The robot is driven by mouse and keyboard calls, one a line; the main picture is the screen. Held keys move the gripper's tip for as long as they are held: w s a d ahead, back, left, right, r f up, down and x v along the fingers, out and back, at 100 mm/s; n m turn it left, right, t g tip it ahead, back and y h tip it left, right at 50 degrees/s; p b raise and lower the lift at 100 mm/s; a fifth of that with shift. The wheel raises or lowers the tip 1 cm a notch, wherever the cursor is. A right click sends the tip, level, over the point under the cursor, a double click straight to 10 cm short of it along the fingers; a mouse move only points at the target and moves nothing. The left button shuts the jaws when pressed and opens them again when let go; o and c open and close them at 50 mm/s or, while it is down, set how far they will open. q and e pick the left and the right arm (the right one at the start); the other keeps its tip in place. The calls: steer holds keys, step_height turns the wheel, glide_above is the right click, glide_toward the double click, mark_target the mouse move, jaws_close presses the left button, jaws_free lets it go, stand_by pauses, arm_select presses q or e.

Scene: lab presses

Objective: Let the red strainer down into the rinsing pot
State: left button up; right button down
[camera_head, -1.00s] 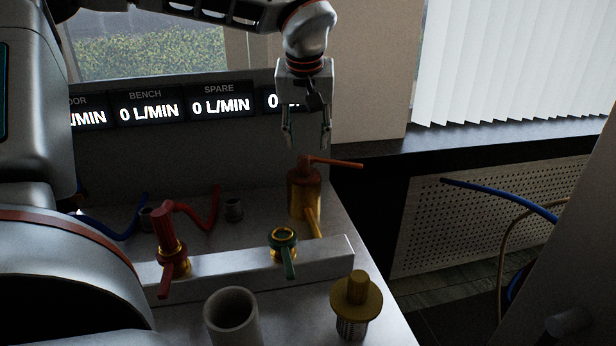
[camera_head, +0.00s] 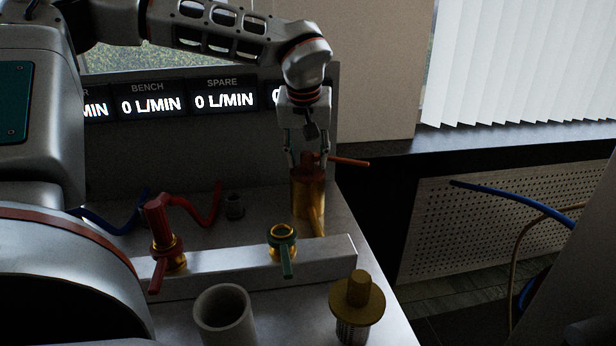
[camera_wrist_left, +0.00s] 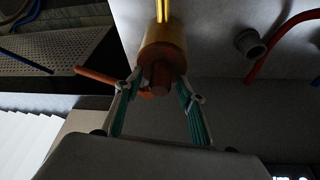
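My left gripper (camera_head: 307,160) is above a brass-coloured cylinder (camera_head: 308,200) at the back right of the bench. The cylinder has a dark red-orange knob on top and an orange lever to the right. In the left wrist view the two fingers (camera_wrist_left: 159,84) are apart, one on each side of the knob (camera_wrist_left: 160,78); contact is not clear. I cannot tell whether this knob belongs to the red strainer. A yellow strainer (camera_head: 357,294) with a mesh lower part stands at the front right. An open grey pot (camera_head: 224,314), possibly the rinsing pot, stands at the front. My right gripper is not seen.
A metal bar (camera_head: 212,265) crosses the bench, carrying a red-handled valve (camera_head: 163,230) and a green-handled valve (camera_head: 284,240). Flow displays (camera_head: 222,93) stand at the back.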

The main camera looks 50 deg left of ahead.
arm_select(q)
jaws_close()
